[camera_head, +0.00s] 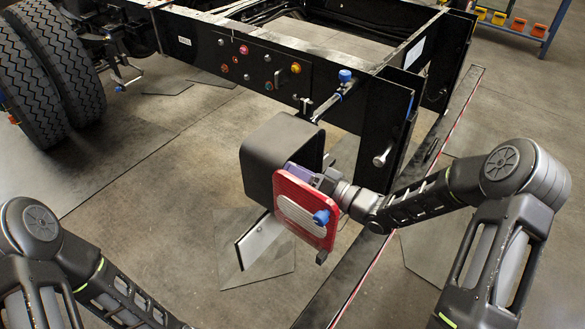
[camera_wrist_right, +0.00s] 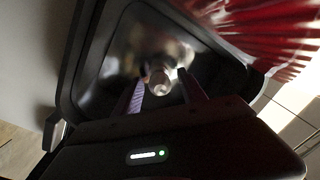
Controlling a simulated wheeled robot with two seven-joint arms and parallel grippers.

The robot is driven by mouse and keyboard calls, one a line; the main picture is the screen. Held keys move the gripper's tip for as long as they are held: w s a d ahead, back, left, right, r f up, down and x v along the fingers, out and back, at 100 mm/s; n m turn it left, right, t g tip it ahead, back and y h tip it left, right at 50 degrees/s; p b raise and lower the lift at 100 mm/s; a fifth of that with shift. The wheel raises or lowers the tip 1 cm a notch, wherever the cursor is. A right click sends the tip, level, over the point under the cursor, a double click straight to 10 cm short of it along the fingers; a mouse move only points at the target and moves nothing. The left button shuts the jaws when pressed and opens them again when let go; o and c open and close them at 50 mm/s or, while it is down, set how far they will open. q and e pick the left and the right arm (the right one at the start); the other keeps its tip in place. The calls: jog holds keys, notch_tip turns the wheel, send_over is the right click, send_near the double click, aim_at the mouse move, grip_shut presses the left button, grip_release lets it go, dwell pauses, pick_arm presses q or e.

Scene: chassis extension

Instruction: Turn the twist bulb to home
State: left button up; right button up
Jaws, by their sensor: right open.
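A black box-shaped lamp housing (camera_head: 262,150) sits at the rear end of the truck chassis, and its red-framed cover (camera_head: 306,215) stands open on the near side. In the right wrist view, a pale round bulb (camera_wrist_right: 161,82) sits inside the shiny reflector (camera_wrist_right: 150,40). My right gripper (camera_wrist_right: 163,88) reaches into the housing. Its fingers are open, one on each side of the bulb; I cannot tell whether they touch it. In the head view its fingertips are hidden by the housing and cover. My left arm is at the lower left, with its gripper out of frame.
The black chassis frame (camera_head: 330,85) with a panel of coloured knobs lies behind the housing. Dual tyres (camera_head: 50,65) stand at upper left. A blue knob (camera_head: 321,217) shows at the cover. The floor (camera_head: 140,225) left of the housing is clear.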

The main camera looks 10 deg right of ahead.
jog(key=v, duration=0.8)
jog(key=shift+b, duration=0.4)
